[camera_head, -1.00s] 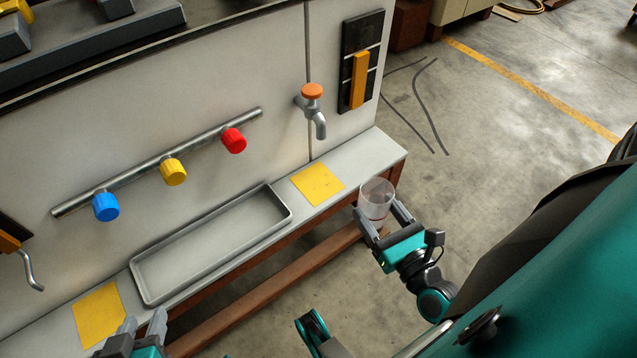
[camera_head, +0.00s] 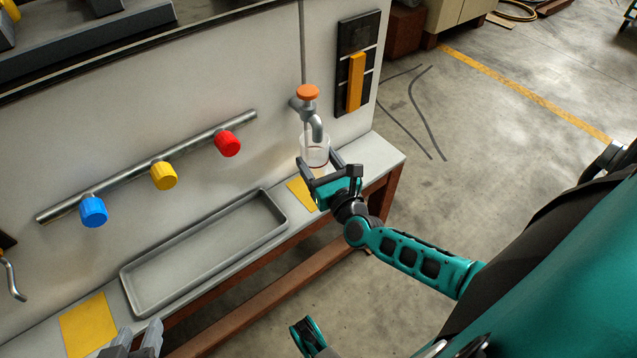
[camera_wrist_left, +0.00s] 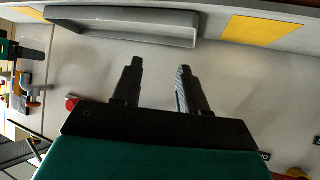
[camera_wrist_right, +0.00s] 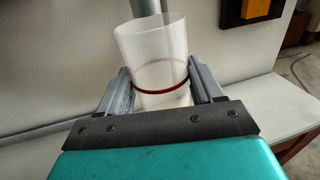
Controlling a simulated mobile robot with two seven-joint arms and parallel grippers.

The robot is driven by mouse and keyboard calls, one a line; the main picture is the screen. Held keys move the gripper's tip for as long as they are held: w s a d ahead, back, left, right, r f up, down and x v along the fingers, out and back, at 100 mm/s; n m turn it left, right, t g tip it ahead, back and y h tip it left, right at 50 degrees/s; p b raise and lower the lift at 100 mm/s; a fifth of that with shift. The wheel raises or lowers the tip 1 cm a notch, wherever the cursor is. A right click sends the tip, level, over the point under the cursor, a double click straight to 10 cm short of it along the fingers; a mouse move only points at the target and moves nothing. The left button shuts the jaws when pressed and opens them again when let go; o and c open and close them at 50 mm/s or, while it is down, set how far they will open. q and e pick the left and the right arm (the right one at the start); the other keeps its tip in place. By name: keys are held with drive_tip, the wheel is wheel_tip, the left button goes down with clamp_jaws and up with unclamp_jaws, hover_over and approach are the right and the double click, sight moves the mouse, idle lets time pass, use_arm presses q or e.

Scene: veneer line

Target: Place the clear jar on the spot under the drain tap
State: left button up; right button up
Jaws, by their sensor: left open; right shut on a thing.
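The clear jar (camera_head: 314,150) is held by my right gripper (camera_head: 316,172), just below the spout of the drain tap (camera_head: 309,108) with the orange knob. In the right wrist view the jar (camera_wrist_right: 152,50) looks upright or slightly tilted, with a red ring around it, and the fingers (camera_wrist_right: 165,92) are shut on its sides. A yellow square (camera_head: 302,192) on the shelf below is partly hidden by the gripper. I cannot tell whether the jar touches the shelf. My left gripper (camera_head: 138,338) is open and empty at the bottom left; it also shows in the left wrist view (camera_wrist_left: 157,85).
A grey tray (camera_head: 128,280) lies on the shelf (camera_head: 378,152). Another yellow square (camera_head: 88,325) is at the shelf's left end. A pipe with blue (camera_head: 93,211), yellow (camera_head: 163,175) and red (camera_head: 228,143) knobs runs along the wall. A black panel with an orange handle (camera_head: 355,82) is right of the tap.

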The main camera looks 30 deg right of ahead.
sight(319, 173)
wheel_tip(319, 173, down, 2)
drive_tip(key=shift+s+f+b, duration=0.1)
drive_tip(key=shift+s+b, duration=0.05)
drive_tip(key=shift+b, duration=0.2)
drive_tip(key=shift+f, duration=0.55)
wheel_tip(319, 173, down, 4)
drive_tip(key=shift+r+b, duration=0.25)
drive_tip(key=shift+b, duration=0.95)
drive_tip(key=shift+w+f, duration=0.15)
drive_tip(key=shift+w, duration=0.05)
use_arm(q)
drive_tip(key=shift+w+d+f+h, duration=0.3)
drive_tip(key=shift+w+d+f, duration=0.05)
drive_tip(key=shift+d+f, duration=0.25)
use_arm(e)
drive_tip(key=o, duration=1.2)
use_arm(q)
drive_tip(key=shift+f, duration=0.1)
